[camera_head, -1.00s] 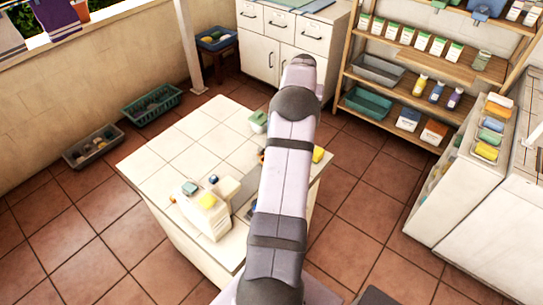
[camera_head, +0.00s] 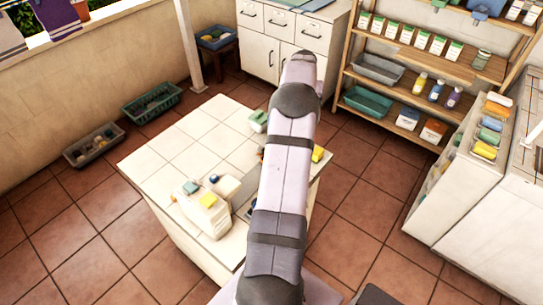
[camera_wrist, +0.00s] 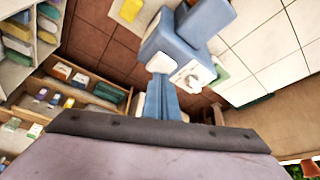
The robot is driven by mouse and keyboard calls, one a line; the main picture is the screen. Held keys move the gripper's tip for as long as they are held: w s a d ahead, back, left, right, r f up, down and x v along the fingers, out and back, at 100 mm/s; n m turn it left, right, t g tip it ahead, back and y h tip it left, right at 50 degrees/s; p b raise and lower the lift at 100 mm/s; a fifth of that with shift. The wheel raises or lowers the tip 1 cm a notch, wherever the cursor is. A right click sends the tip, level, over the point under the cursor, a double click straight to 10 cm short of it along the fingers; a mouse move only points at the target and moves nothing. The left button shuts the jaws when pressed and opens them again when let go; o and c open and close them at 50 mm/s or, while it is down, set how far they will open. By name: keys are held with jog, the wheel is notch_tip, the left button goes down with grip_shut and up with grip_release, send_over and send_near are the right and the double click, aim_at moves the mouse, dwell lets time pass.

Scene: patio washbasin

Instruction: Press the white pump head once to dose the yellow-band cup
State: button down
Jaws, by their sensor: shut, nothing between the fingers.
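In the wrist view my gripper (camera_wrist: 161,80) shows as two blue fingers close together, shut and empty. Their tips are near a small white piece (camera_wrist: 160,62) on a blue block-like body; this may be the white pump head, but I cannot tell whether they touch. A white part with a round dial-like mark (camera_wrist: 190,74) is just right of the fingers. In the head view my arm hides the gripper and the middle of the tiled counter (camera_head: 185,140). I cannot make out the yellow-band cup for sure; a yellow object (camera_head: 317,154) shows at the arm's right side.
A white container with coloured tops (camera_head: 207,212) stands at the counter's near edge. A green-and-white item (camera_head: 258,121) is at its far edge. A wooden shelf (camera_head: 420,65) and a white cabinet (camera_head: 470,180) stand to the right. Crates (camera_head: 152,103) lie on the floor at left.

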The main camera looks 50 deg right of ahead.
notch_tip(320, 180, up, 6)
jog(key=p, duration=0.4)
dwell(0.6)
